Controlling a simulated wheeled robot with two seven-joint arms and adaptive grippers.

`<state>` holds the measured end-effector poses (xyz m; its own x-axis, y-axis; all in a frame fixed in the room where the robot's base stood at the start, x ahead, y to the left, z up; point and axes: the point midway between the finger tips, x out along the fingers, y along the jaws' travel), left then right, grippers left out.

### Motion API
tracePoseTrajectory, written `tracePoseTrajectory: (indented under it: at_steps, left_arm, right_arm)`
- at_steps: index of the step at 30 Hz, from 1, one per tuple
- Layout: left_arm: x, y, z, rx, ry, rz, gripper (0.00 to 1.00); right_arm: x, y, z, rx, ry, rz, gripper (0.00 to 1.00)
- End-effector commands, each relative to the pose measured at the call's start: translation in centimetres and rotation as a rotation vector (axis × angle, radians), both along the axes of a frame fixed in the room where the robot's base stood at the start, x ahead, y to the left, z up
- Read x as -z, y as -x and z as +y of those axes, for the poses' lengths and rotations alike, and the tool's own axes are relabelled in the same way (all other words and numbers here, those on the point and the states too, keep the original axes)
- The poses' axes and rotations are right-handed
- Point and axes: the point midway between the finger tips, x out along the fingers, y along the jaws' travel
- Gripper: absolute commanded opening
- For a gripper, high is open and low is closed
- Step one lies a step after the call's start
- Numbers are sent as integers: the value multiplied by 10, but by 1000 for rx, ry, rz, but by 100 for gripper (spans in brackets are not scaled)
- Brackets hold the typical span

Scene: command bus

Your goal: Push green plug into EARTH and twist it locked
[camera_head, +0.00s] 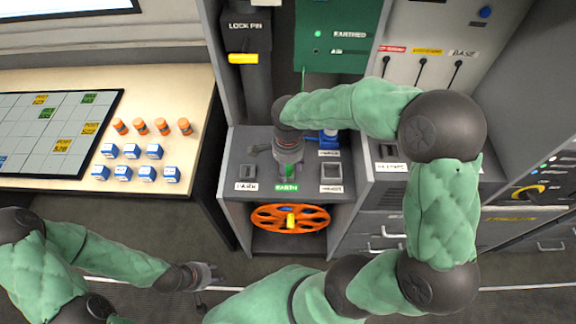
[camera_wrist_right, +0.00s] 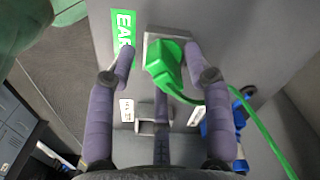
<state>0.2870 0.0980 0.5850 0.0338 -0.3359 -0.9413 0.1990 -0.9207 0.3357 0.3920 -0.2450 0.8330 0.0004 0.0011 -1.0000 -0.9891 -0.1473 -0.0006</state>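The green plug (camera_wrist_right: 165,64) sits at the grey socket (camera_wrist_right: 182,35) beside the green EARTH label (camera_wrist_right: 123,30) in the right wrist view. How deep it is seated or whether it is locked, I cannot tell. My right gripper (camera_wrist_right: 161,55) is open, with one finger on each side of the plug and a gap visible on the left. My left gripper (camera_head: 212,277) hangs empty in front of the cabinet.
A blue plug (camera_head: 328,138) stands behind my right gripper. Two other sockets (camera_head: 247,171) (camera_head: 332,172) flank EARTH. An orange handwheel (camera_head: 289,218) sits below. A green cable (camera_wrist_right: 262,130) trails past my right finger. A table (camera_head: 190,92) holds blue and orange pieces.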

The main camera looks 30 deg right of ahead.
Motion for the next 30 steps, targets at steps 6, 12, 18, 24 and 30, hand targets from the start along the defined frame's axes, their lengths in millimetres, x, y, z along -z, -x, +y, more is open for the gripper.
tracePoseTrajectory:
  at_steps: [6,12,18,24,30]
  left_arm:
    - [0,0,0,0,0,0,40]
    - [0,0,0,0,0,0,40]
    - [0,0,0,0,0,0,40]
    - [0,0,0,0,0,0,40]
    - [0,0,0,0,0,0,40]
  right_arm:
    - [-3,-1,0,0,1,-3,51]
    - [-26,-2,0,0,1,-8,51]
    - [-67,-1,0,0,0,-8,51]
    - [-100,-1,0,-1,0,-5,51]
    - [-118,0,0,-1,0,-2,51]
